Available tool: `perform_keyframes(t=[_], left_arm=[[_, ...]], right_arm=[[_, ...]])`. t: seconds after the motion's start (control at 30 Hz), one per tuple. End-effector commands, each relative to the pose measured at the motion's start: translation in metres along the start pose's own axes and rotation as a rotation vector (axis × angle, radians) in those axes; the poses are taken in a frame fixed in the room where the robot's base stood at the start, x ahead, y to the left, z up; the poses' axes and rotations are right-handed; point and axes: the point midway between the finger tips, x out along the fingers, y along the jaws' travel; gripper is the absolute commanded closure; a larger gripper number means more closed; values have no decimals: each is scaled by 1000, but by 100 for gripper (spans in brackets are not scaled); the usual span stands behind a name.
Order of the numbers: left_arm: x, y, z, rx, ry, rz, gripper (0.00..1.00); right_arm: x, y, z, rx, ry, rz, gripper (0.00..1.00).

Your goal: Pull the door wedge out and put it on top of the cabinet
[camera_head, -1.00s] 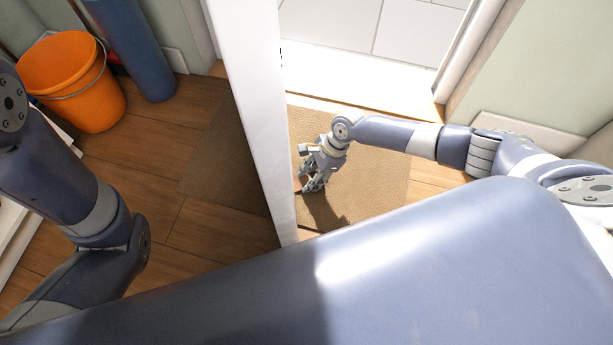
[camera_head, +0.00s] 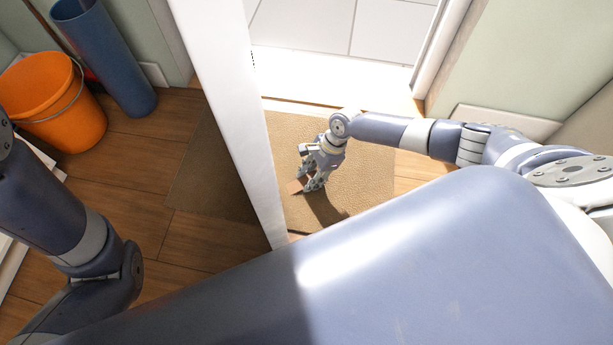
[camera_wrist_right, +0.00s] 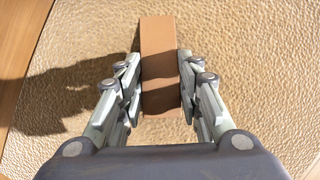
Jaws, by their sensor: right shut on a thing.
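The door wedge (camera_head: 295,187) is a small brown block by the fingertips of my right gripper (camera_head: 311,184). In the right wrist view the wedge (camera_wrist_right: 160,62) sits between the two fingers of the right gripper (camera_wrist_right: 160,82), which are shut on its sides. The wedge is just over the brown mat, to the right of the white door's edge, with a gap between them. Whether it touches the mat is hard to tell. My left arm shows at the left, but its gripper is out of view. I cannot see the cabinet for certain.
The white door (camera_head: 232,110) stands open, edge towards me. The brown mat (camera_head: 365,165) lies in the doorway, with pale tiles (camera_head: 315,25) beyond. An orange bucket (camera_head: 55,100) and a blue cylinder (camera_head: 105,55) stand at the left wall. Wooden floor (camera_head: 175,235) lies left of the door.

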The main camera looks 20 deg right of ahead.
Motion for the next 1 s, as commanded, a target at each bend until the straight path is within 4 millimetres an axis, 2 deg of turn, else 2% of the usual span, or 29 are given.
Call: perform_keyframes(t=[0.03, 0.4, 0.43, 0.5, 1.0], left_arm=[[0, 0, 0, 0, -1, 0, 60], [-4, 0, 3, -2, -13, -4, 60], [-3, 0, 2, -1, -11, -3, 60], [-2, -1, 0, 0, -5, -2, 60], [-2, 0, 1, -1, -5, -2, 60]], right_arm=[[0, 3, -9, 4, 14, 5, 91], [-1, 2, -12, 3, 14, 5, 91], [-1, 3, -12, 3, 14, 5, 60], [-1, 2, -12, 3, 14, 5, 45], [-2, 1, -6, 1, 4, 1, 44]])
